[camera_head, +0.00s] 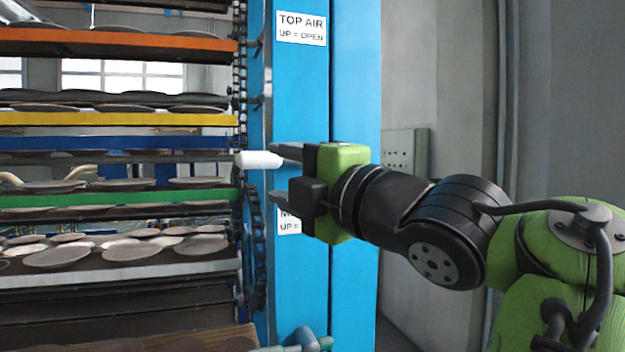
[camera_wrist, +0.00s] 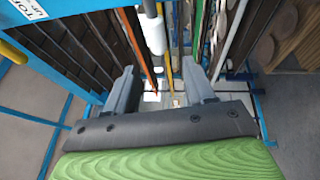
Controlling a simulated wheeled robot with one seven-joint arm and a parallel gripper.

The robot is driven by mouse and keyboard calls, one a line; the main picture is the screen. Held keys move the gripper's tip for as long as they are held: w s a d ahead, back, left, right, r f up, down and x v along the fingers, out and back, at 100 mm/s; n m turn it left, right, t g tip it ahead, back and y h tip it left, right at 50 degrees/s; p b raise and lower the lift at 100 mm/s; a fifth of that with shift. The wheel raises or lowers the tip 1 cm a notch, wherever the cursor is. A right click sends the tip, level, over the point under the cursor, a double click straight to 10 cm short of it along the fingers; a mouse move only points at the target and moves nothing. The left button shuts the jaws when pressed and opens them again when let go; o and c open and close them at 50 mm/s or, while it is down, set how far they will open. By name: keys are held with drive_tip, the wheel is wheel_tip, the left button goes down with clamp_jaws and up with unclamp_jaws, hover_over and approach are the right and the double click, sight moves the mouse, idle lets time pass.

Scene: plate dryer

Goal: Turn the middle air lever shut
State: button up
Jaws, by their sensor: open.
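A white lever handle (camera_head: 258,160) sticks out to the left beside the blue post (camera_head: 298,100), lying nearly level. My gripper (camera_head: 281,173) is at the post, its fingers pointing left, with the upper finger close to the handle's right end. In the wrist view, my gripper (camera_wrist: 162,75) is open, and the white handle (camera_wrist: 154,32) lies ahead of the gap between the fingers. I cannot tell whether a finger touches it. A sign (camera_head: 288,226) starting with "M" is mostly hidden behind my gripper; the lever's pivot is hidden too.
The "TOP AIR, UP = OPEN" sign (camera_head: 301,28) is higher on the post. Dryer racks with plates (camera_head: 140,247) and a chain (camera_head: 255,250) run along the left. A grey fitting (camera_head: 308,341) sits low by the post. A wall box (camera_head: 405,152) is behind my arm.

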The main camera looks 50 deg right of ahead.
drive_tip(key=s, duration=0.3)
drive_tip(key=s+p, duration=0.1)
drive_tip(key=s, duration=0.1)
drive_tip(key=shift+s+a+f, duration=0.3)
drive_tip(key=shift+a+f, duration=0.05)
drive_tip(key=shift+f, duration=0.05)
drive_tip(key=shift+w, duration=0.1)
